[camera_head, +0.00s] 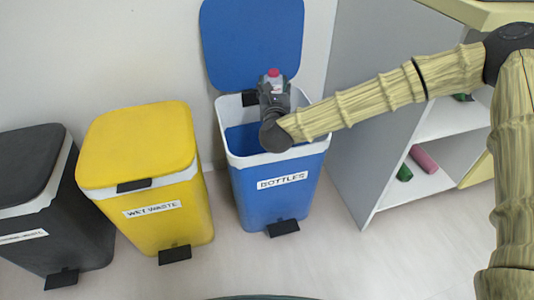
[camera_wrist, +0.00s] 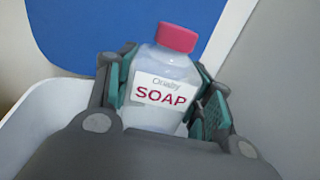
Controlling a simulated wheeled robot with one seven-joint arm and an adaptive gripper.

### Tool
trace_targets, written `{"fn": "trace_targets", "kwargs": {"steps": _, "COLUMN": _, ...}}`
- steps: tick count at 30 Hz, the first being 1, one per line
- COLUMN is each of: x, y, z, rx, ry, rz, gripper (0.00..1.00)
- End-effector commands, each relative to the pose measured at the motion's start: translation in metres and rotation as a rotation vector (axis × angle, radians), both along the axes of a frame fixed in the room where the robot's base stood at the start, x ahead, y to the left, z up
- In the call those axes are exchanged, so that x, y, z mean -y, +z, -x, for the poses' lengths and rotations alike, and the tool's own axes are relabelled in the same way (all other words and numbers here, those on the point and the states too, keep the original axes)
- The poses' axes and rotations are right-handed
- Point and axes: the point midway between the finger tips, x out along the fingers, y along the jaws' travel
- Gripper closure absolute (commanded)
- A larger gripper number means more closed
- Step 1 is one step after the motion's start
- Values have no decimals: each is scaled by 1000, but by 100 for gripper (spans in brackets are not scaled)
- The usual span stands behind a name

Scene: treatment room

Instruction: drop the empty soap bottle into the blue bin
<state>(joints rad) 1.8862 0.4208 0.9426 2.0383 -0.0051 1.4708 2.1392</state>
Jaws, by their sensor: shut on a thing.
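The soap bottle (camera_wrist: 160,85) is clear with a red cap and a white label reading SOAP. My gripper (camera_wrist: 163,95) is shut on its sides, with teal finger pads against it. In the head view my gripper (camera_head: 273,88) holds the bottle (camera_head: 273,75) over the blue bin (camera_head: 262,195), near its open mouth. The bin is labelled BOTTLES. Its blue lid (camera_head: 252,45) stands raised against the wall. The lower part of the bottle is hidden by my gripper.
A yellow bin (camera_head: 140,145) labelled WET WASTE and a dark bin (camera_head: 40,200) stand to the left, both with lids shut. A grey-sided shelf (camera_head: 365,130) stands close on the right, with a green and a pink roll on a lower board.

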Motion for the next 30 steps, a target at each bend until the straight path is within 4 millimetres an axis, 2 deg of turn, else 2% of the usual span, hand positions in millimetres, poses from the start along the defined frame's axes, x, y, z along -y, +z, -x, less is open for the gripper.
{"fn": "trace_targets", "kwargs": {"steps": 1, "x": 0, "y": -9, "z": 0, "rx": 0, "ry": 0, "rz": 0, "gripper": 70}}
{"fn": "trace_targets", "kwargs": {"steps": 6, "x": 2, "y": -23, "z": 0, "rx": 0, "ry": -2, "rz": 1, "gripper": 70}}
{"fn": "trace_targets", "kwargs": {"steps": 17, "x": 3, "y": -27, "z": 0, "rx": 0, "ry": -4, "rz": 0, "gripper": 70}}
{"fn": "trace_targets", "kwargs": {"steps": 18, "x": 3, "y": -27, "z": 0, "rx": 0, "ry": -4, "rz": 0, "gripper": 45}}
{"fn": "trace_targets", "kwargs": {"steps": 21, "x": 3, "y": -27, "z": 0, "rx": 0, "ry": -4, "rz": 0, "gripper": 27}}
{"fn": "trace_targets", "kwargs": {"steps": 22, "x": 3, "y": -27, "z": 0, "rx": 0, "ry": -4, "rz": 0, "gripper": 23}}
{"fn": "trace_targets", "kwargs": {"steps": 30, "x": 3, "y": -27, "z": 0, "rx": 0, "ry": -4, "rz": 0, "gripper": 23}}
